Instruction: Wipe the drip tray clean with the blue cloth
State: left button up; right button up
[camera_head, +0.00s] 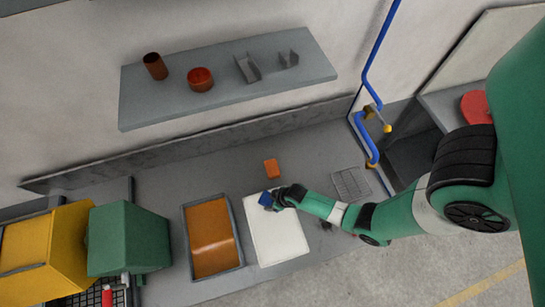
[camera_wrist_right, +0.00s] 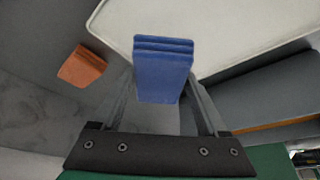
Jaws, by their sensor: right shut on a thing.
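My right gripper (camera_head: 270,199) is shut on the folded blue cloth (camera_head: 265,199). In the right wrist view the cloth (camera_wrist_right: 163,65) is a thick folded block between the two fingers (camera_wrist_right: 163,85). The gripper is at the far left corner of a shallow white tray (camera_head: 278,240), which looks like the drip tray. The tray's pale rim (camera_wrist_right: 107,28) lies beyond the cloth in the wrist view. I cannot tell whether the cloth touches the tray. No marks are clear on the visible white surface. My left gripper is not in view.
An orange block (camera_head: 271,168) lies behind the tray. A grey-framed tray with a copper-brown surface (camera_head: 211,236) is to its left, and a wire rack (camera_head: 351,183) is to its right. Green (camera_head: 127,238) and yellow (camera_head: 62,245) bodies stand far left. A shelf (camera_head: 230,88) hangs above.

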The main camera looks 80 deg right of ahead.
jog(key=shift+r+p, duration=0.9)
jog(key=shift+r, duration=0.35)
